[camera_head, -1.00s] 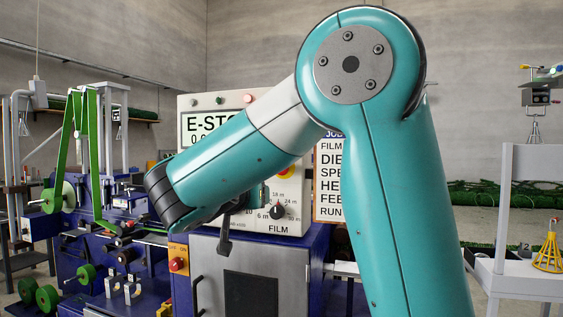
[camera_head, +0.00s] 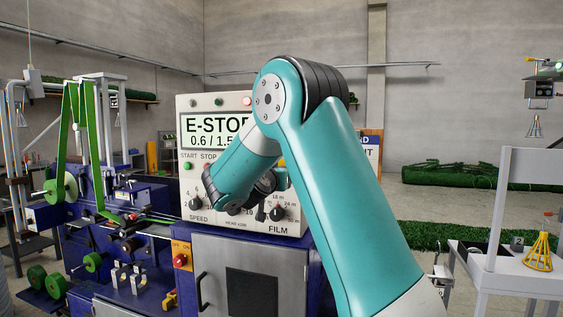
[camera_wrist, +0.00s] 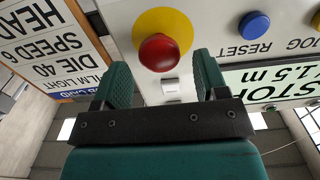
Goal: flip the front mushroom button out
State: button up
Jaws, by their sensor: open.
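A red mushroom button (camera_wrist: 159,52) on a yellow disc sits on the light control panel (camera_wrist: 115,15) in the wrist view, which shows the panel upside down. My gripper (camera_wrist: 162,66) is open and faces the panel, one finger on each side of the button's lower picture edge. I cannot tell whether the fingers touch the button. In the head view my arm hides most of my gripper and this button. The panel display (camera_head: 216,131) reads E-STOP.
A blue RESET button (camera_wrist: 255,25) is beside the red one in the wrist view. Knobs (camera_head: 277,213) line the panel's lower part. A text board (camera_wrist: 50,45) stands close beside the panel. A white rack (camera_head: 500,262) is at the right; green-belted machinery (camera_head: 75,190) is at the left.

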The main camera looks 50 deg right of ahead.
jog(key=shift+p+x, duration=0.5)
jog(key=shift+x, duration=1)
jog(key=shift+c, duration=0.5)
